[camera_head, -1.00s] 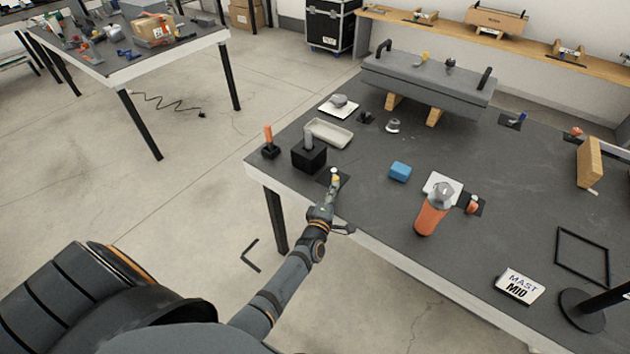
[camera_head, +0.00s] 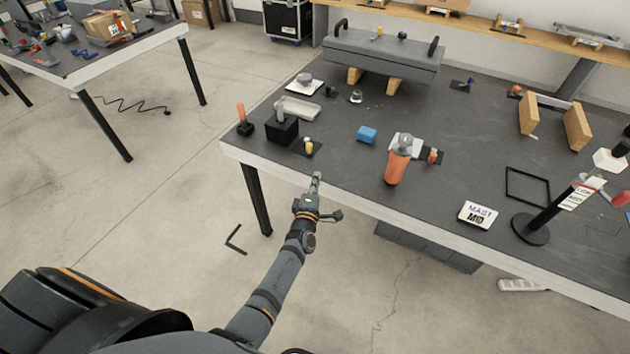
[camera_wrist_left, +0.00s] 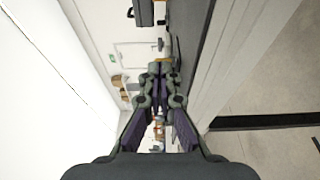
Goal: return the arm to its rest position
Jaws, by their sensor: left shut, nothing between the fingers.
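My left gripper (camera_head: 316,182) is at the front edge of the dark workbench (camera_head: 330,170), near its left corner. Its fingers are closed together with nothing visible between them. In the left wrist view my left gripper (camera_wrist_left: 160,70) points along the table edge, fingers together. My right gripper is not in view.
The bench holds a black block (camera_head: 282,128), an orange-handled item (camera_head: 243,122), a pale tray (camera_head: 300,108), a blue block (camera_head: 367,134), an orange bottle (camera_head: 397,162) and a MAST MID sign (camera_head: 478,214). Open floor (camera_head: 160,215) lies left of the bench.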

